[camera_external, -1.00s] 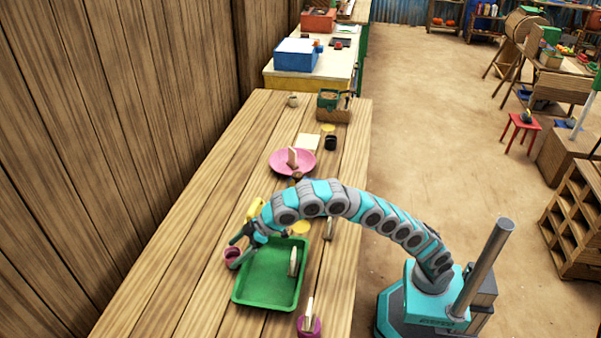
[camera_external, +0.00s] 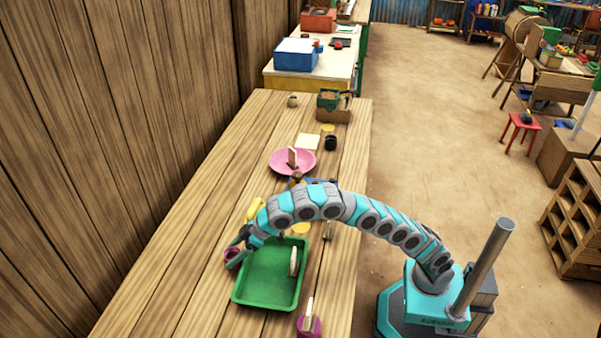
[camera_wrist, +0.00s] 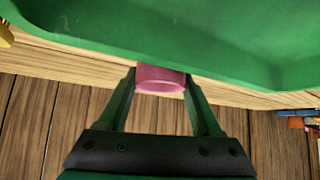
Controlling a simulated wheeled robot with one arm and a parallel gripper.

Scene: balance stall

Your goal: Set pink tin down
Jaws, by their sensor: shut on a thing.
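The pink tin (camera_external: 232,254) is at the left edge of the green tray (camera_external: 268,296), over the wooden table. My gripper (camera_external: 236,250) is shut on it. In the wrist view the pink tin (camera_wrist: 161,79) sits between the two fingertips of my gripper (camera_wrist: 162,88), with the green tray (camera_wrist: 190,35) just beyond it. The tin looks outside the tray, close by its rim. I cannot tell whether its base touches the table.
A cream disc-like piece (camera_external: 294,261) stands in the tray. A pink dish (camera_external: 276,164) lies farther back, and a purple item (camera_external: 309,326) stands at the front right. Bare table (camera_external: 180,290) lies left of the tray.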

